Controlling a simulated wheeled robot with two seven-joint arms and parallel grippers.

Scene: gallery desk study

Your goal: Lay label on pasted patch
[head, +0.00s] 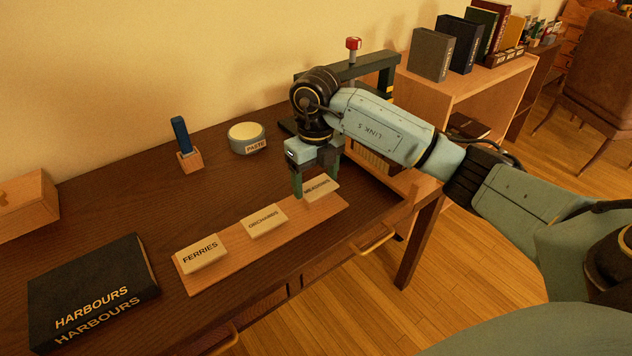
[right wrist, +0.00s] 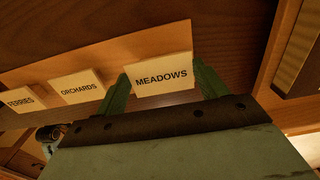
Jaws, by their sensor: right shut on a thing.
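My right gripper (head: 316,179) is shut on the cream label reading MEADOWS (head: 320,189), at the right end of a light wooden strip (head: 225,255). In the right wrist view the label (right wrist: 162,74) sits between the two green fingers (right wrist: 205,77). I cannot tell whether it is clear of the strip. Labels reading ORCHARDS (head: 264,220) and FERRIES (head: 202,254) lean on the strip to its left. A black book titled HARBOURS (head: 90,285) lies at the front left. I make out no pasted patch. My left gripper is out of view.
A round tub marked PASTE (head: 247,138) and a blue-handled tool in a wooden block (head: 186,150) stand at the back. A wooden box (head: 25,205) is at the far left. A frame with a red knob (head: 353,43) stands behind my right arm. The desk's middle is clear.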

